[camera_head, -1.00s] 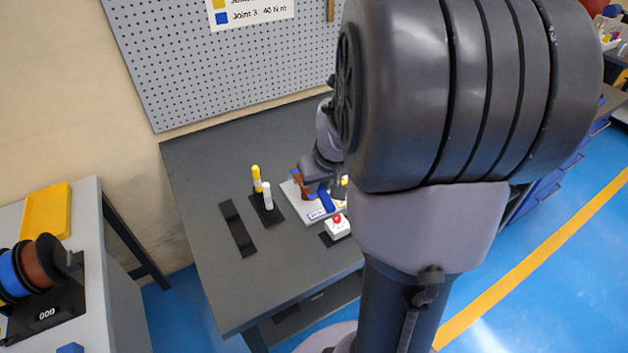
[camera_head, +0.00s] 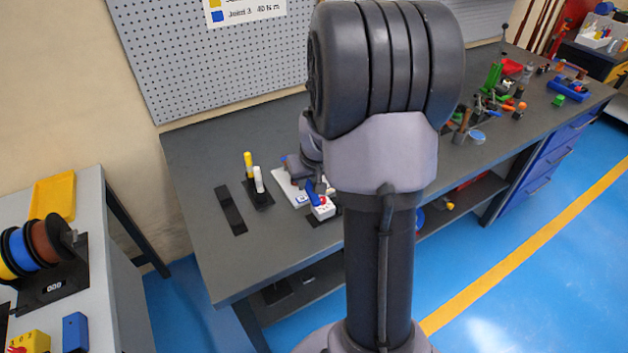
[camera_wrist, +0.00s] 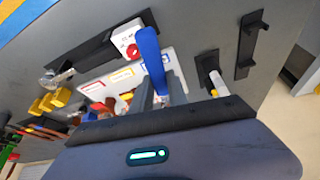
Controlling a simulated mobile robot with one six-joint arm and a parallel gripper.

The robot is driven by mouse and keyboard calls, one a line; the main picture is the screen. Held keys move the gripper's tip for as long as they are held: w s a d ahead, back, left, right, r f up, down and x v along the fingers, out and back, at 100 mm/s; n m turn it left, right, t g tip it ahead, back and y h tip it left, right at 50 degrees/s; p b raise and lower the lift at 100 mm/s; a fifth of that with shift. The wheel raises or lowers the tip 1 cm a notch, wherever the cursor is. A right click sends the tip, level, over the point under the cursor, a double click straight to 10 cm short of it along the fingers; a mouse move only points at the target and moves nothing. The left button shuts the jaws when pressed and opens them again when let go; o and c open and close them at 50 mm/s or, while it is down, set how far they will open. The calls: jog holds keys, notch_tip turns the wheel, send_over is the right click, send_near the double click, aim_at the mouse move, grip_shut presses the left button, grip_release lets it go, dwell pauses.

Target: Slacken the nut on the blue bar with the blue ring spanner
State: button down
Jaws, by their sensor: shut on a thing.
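My gripper (camera_wrist: 160,92) is shut on the blue ring spanner (camera_wrist: 151,55), which also shows in the head view (camera_head: 313,193). The spanner sticks out from between the fingers, over the white board (camera_wrist: 176,62) and close to the white box with a red button (camera_wrist: 126,42). In the head view the white board (camera_head: 284,186) lies on the bench, partly hidden by my arm. The board carries red, yellow and blue framed labels. I cannot make out the blue bar or its nut; the spanner and fingers cover that area. I cannot tell whether the ring touches a nut.
A yellow and a white marker stand in a black holder (camera_head: 262,196) left of the board. A black rack (camera_head: 231,211) lies further left. Many tools (camera_head: 500,95) crowd the bench's right end. The bench front left is clear.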

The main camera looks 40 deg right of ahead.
jog(key=shift+w+d+f, duration=0.15)
jog(key=shift+w+f, duration=0.2)
jog(key=shift+w, duration=0.2)
jog(key=shift+s+r, duration=0.1)
jog(key=shift+s, duration=0.05)
jog(key=shift+f+b, duration=0.75)
jog(key=shift+b, duration=0.45)
